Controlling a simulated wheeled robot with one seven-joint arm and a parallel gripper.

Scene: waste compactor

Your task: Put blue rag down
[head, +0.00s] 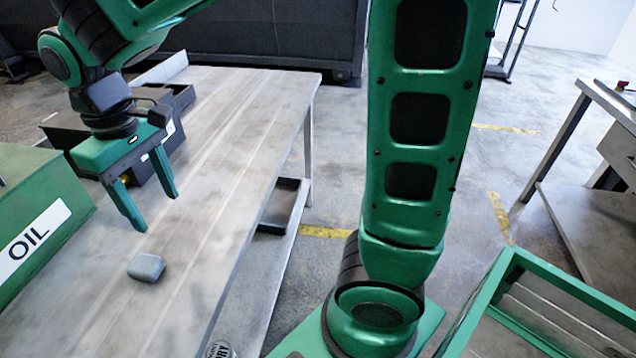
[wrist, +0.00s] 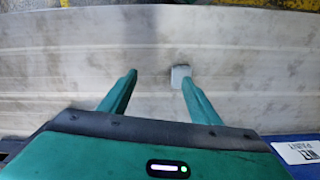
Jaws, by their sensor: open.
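A small blue-grey block-like thing (head: 147,267), which may be the folded blue rag, lies on the wooden-topped table (head: 235,125) in the head view. In the wrist view it shows as a pale grey patch (wrist: 180,76) just beyond the right fingertip. My gripper (head: 158,212) is open and empty above the table, with its fingers pointing down. In the wrist view the gripper (wrist: 157,76) has its fingers spread, with only bare table between them. I cannot tell from the wrist view whether the right finger touches the thing.
A green OIL bin (head: 40,225) stands at the left of the table. Dark boxes (head: 75,135) stand behind my gripper. A bin with a WET label (wrist: 300,152) shows at the lower right of the wrist view. A green-framed cart (head: 560,300) stands at right.

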